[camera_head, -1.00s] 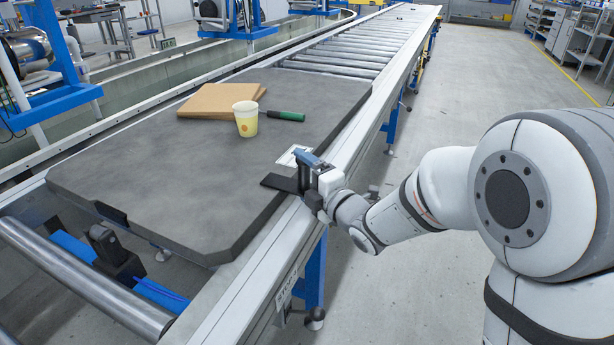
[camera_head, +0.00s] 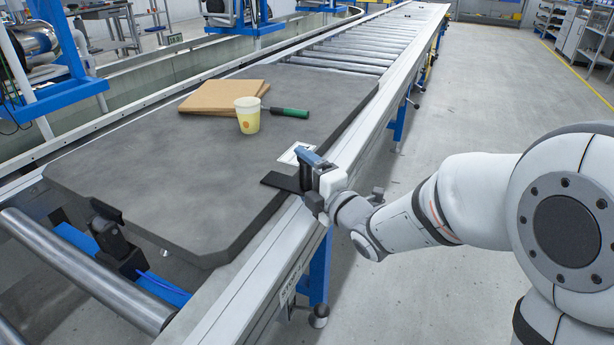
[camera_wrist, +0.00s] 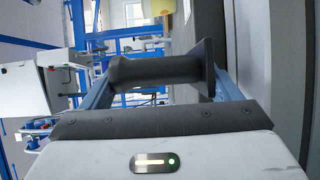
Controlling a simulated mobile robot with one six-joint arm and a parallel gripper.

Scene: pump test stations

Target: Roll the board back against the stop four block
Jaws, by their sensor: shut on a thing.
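The board (camera_head: 190,190) is a large dark grey slab with cut corners, lying flat on the roller conveyor. My gripper (camera_head: 314,165) is at its right edge, shut on a dark upright handle on a black plate (camera_head: 282,182). In the wrist view the dark, spool-shaped handle (camera_wrist: 155,70) is between the blue fingers. The stop block (camera_head: 112,238) is black, on a blue crossbar under the board's near edge. Its upper plate (camera_head: 106,210) is at that edge; I cannot tell whether they touch. A label on the near rail (camera_head: 290,283) seems to read STOP 4.
On the board are a brown flat slab (camera_head: 222,97), a pale yellow cup (camera_head: 248,115) and a green-handled tool (camera_head: 290,112). Bare rollers (camera_head: 345,55) lie beyond the board. The floor (camera_head: 470,110) right of the conveyor is clear.

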